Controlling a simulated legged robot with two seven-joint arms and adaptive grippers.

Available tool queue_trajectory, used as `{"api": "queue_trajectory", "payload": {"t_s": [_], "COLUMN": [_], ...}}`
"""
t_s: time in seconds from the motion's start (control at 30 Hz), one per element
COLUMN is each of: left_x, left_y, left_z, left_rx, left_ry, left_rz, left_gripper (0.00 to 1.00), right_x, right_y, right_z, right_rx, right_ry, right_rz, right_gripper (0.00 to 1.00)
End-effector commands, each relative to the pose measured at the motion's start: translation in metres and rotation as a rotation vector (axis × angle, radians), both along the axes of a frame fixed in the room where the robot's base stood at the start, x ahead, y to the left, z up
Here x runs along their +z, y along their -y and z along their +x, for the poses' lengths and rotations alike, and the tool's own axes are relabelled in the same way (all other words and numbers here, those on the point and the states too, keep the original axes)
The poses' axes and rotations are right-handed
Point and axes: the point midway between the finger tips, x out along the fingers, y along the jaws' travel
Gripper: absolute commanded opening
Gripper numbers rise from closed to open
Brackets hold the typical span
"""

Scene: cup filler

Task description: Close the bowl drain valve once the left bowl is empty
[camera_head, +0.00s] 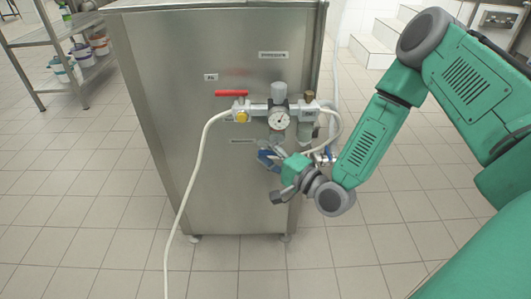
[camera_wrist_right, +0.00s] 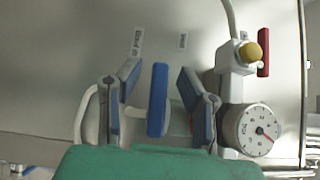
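My right gripper (camera_head: 276,177) is low in front of the steel cabinet, below the gauge. In the right wrist view my right gripper (camera_wrist_right: 158,76) has its two blue-padded fingers apart. A blue valve handle (camera_wrist_right: 157,100) stands between the fingers, with a visible gap on each side. I cannot tell from its look alone whether it is the bowl drain valve. In the head view the gripper hides most of that area, though a small blue part (camera_head: 329,155) shows right of it. No bowl is in view. My left gripper is not in view.
The steel cabinet (camera_head: 170,110) carries a red lever (camera_head: 231,93), a yellow knob (camera_head: 241,116), a round gauge (camera_head: 279,120) and a clear filter cup (camera_head: 306,131). A white hose (camera_head: 196,165) hangs to the floor. A shelf with tubs (camera_head: 62,68) stands back left. The tiled floor is clear.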

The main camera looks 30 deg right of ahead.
Motion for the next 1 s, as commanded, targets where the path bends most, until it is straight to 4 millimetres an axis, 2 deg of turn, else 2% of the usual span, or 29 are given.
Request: {"api": "queue_trajectory", "payload": {"t_s": [0.27,0.37,0.7,0.83,1.0], "left_x": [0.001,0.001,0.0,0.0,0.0], "left_y": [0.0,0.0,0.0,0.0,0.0], "left_z": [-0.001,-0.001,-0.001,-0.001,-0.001], "left_rx": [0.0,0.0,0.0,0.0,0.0], "left_ry": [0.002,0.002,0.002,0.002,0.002], "left_rz": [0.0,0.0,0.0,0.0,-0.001], "left_gripper": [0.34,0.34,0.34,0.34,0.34], "right_x": [-0.001,-0.002,-0.003,-0.003,-0.003], "right_y": [0.003,0.007,0.023,0.026,0.028], "right_z": [-0.007,-0.021,-0.089,-0.106,-0.115], "right_rx": [-0.002,-0.003,-0.004,-0.002,0.0], "right_ry": [-0.001,-0.004,-0.004,-0.002,-0.002], "right_rz": [0.0,0.0,0.003,0.001,0.001], "right_gripper": [0.34,0.34,0.34,0.34,0.34]}}
